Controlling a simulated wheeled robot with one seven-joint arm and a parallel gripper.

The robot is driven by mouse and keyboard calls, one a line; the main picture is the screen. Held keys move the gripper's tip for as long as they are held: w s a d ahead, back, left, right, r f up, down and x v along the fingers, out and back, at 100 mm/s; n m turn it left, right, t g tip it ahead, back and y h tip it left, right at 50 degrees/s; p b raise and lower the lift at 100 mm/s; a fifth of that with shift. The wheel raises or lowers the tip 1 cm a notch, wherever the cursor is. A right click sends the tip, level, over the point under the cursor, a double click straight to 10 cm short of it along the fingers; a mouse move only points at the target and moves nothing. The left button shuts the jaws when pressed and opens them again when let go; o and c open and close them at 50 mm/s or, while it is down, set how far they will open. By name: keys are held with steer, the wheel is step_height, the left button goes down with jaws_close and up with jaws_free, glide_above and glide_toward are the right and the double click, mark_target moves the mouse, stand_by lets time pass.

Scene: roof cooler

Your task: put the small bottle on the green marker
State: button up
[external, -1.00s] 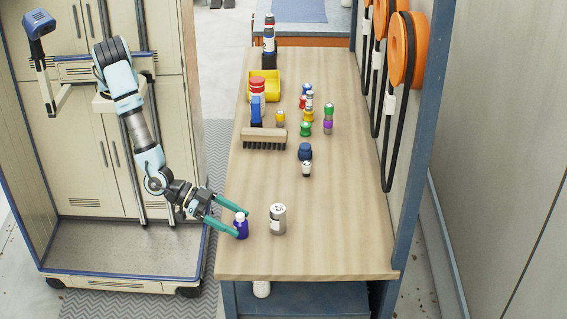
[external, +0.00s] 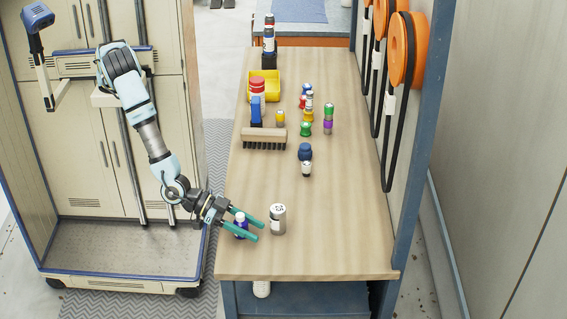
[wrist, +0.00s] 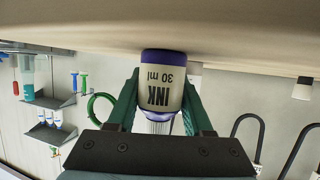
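A small purple-blue bottle with a white cap (external: 241,218) stands upright near the left front edge of the wooden table. In the wrist view, which is upside down, its label reads "INK 30 ml" (wrist: 162,88). My gripper (external: 258,231) is open, with its green fingers on either side of the bottle and their tips reaching past it. The fingers (wrist: 161,85) also flank the bottle in the wrist view; I cannot tell whether they touch it. I cannot clearly make out a green marker; a small green item (external: 305,129) stands farther back.
A grey-white can (external: 278,219) stands just right of my fingertips. A dark blue bottle (external: 305,151), a brush (external: 264,138), a yellow bin (external: 272,88) and several small bottles stand farther back on the table (external: 335,245). The front right of the tabletop is clear.

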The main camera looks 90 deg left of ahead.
jaws_close()
steer(key=shift+r, duration=0.1)
